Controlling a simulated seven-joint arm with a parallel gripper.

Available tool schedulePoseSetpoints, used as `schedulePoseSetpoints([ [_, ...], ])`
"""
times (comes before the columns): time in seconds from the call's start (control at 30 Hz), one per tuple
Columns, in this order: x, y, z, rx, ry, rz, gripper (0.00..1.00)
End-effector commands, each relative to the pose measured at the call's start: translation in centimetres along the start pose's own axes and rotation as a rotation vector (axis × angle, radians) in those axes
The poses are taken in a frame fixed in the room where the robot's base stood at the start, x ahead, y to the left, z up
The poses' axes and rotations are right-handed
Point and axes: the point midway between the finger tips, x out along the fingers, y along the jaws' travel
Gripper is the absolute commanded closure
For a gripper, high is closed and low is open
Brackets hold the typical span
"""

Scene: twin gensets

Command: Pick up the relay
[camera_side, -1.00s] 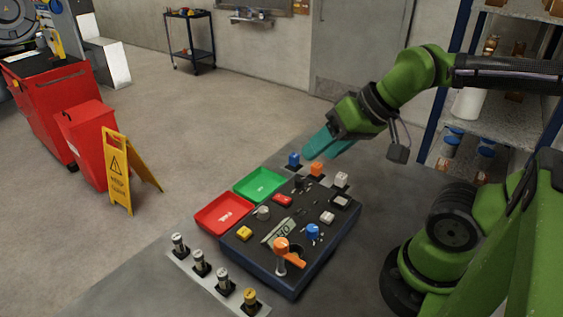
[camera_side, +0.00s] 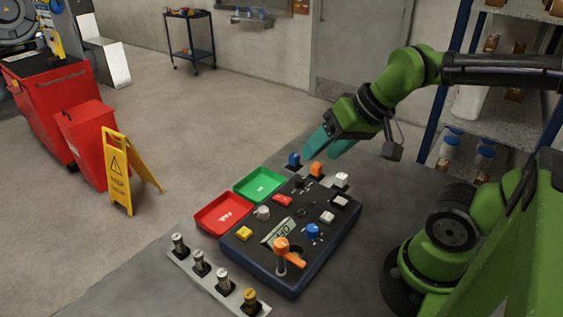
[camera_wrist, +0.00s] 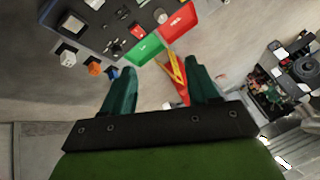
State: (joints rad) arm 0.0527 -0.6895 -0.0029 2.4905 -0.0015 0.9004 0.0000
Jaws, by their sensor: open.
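Three small relay-like blocks stand in a row on a strip behind the panel: a blue one (camera_side: 293,159), an orange one (camera_side: 316,169) and a white one (camera_side: 341,180). I cannot tell which is the relay meant. The wrist view shows the blue block (camera_wrist: 113,73) partly hidden by the left finger, with the orange block (camera_wrist: 95,68) and white block (camera_wrist: 68,59) further left. My gripper (camera_side: 320,152) is open, with nothing between its teal fingers. It is above and just behind the row, nearest the blue and orange blocks. The fingers also show in the wrist view (camera_wrist: 160,70).
The dark control panel (camera_side: 257,247) carries several knobs and buttons and an orange-handled lever (camera_side: 283,253). Green (camera_side: 260,184) and red (camera_side: 224,214) trays lie at its left. Several cylinders stand on a front strip (camera_side: 207,279). Bare bench lies right of the panel.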

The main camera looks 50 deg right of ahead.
Motion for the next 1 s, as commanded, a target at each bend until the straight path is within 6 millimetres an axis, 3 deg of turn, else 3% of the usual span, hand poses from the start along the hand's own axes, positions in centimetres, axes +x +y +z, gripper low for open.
schedulePoseSetpoints([
  [0.2,3.0,6.3,-4.7,0.058,-0.146,0.185,0.4],
  [0.4,4.8,14.0,-8.1,-0.075,-0.361,0.295,0.4],
  [0.5,5.2,16.9,-9.0,-0.178,-0.463,0.303,0.4],
  [0.77,4.5,17.6,-9.5,-0.39,-0.549,0.266,0.4],
  [1.0,7.8,19.0,-7.6,-0.401,-0.556,0.26,0.4],
])
